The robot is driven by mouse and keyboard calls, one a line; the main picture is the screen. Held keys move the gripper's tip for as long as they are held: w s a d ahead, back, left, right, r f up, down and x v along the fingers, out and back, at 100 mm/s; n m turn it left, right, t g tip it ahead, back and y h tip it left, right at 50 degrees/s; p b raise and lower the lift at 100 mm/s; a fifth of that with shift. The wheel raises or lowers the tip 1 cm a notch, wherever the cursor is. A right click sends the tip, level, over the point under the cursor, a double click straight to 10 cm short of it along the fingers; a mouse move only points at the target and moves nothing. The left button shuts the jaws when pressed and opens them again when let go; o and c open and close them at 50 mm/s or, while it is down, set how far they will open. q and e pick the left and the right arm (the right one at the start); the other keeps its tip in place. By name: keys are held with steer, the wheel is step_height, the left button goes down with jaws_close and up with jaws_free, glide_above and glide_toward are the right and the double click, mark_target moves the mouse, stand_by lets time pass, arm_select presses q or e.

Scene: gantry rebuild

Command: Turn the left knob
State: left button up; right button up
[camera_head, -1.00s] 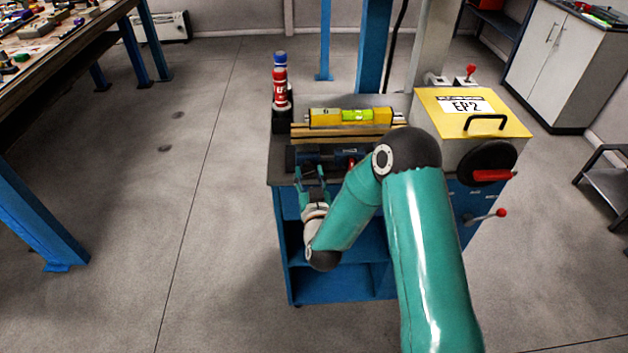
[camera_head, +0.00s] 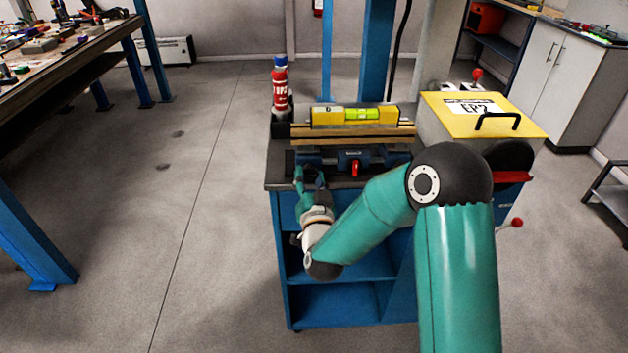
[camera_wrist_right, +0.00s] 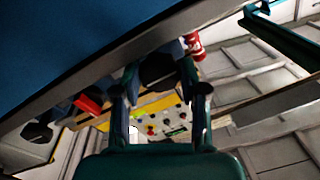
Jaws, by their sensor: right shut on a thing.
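A blue clamp device (camera_head: 383,159) with a red lever (camera_head: 355,168) sits along the front edge of the cart top. My right gripper (camera_head: 310,177) is at the left end of its front. In the right wrist view, a black knob (camera_wrist_right: 157,70) sits between the fingertips of my right gripper (camera_wrist_right: 160,82), which is shut on it. The red lever (camera_wrist_right: 88,103) and a second black knob (camera_wrist_right: 38,132) show to the left there. In the head view the gripper mostly hides the held knob. My left gripper is not in view.
A workbench (camera_head: 60,62) is at left. Floor between bench and cart is clear.

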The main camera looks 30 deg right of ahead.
steer(key=o, duration=1.1)
steer(key=shift+s, duration=0.1)
steer(key=shift+o, duration=0.2)
steer(key=shift+f, duration=0.1)
steer(key=shift+s+a+f, duration=0.1)
steer(key=shift+s+a, duration=0.15)
steer(key=shift+s, duration=0.1)
steer(key=v, duration=0.7)
steer(key=shift+r, duration=0.25)
steer(key=shift+d, duration=0.1)
